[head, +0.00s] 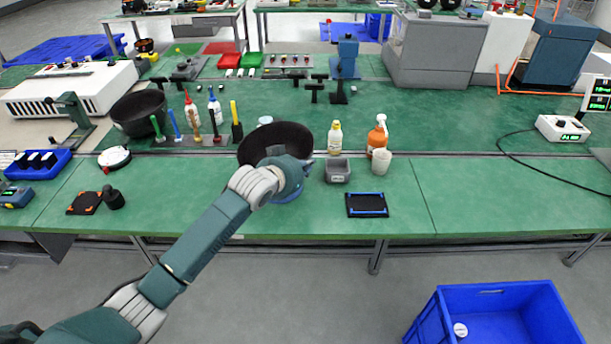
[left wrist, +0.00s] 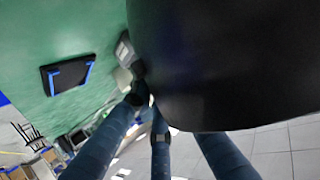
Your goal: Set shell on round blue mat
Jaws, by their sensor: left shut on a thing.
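My left gripper (head: 303,165) is over the front green bench, shut on a black rounded shell (head: 275,138). In the left wrist view the shell (left wrist: 235,65) is large and close, filling the upper right. In the head view the wrist hides its near part and the grip point. A blue curved edge (head: 288,197), which seems to be the round blue mat, shows below the wrist; most of it is hidden. I cannot tell whether the shell touches it. My right gripper is not in view.
A grey bin (head: 338,171), white cup (head: 381,162), orange spray bottle (head: 377,138) and yellow bottle (head: 335,139) stand just right of the shell. A black pad with blue edges (head: 367,205) lies in front. Another black bowl (head: 138,112) stands left. The bench's right part is clear.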

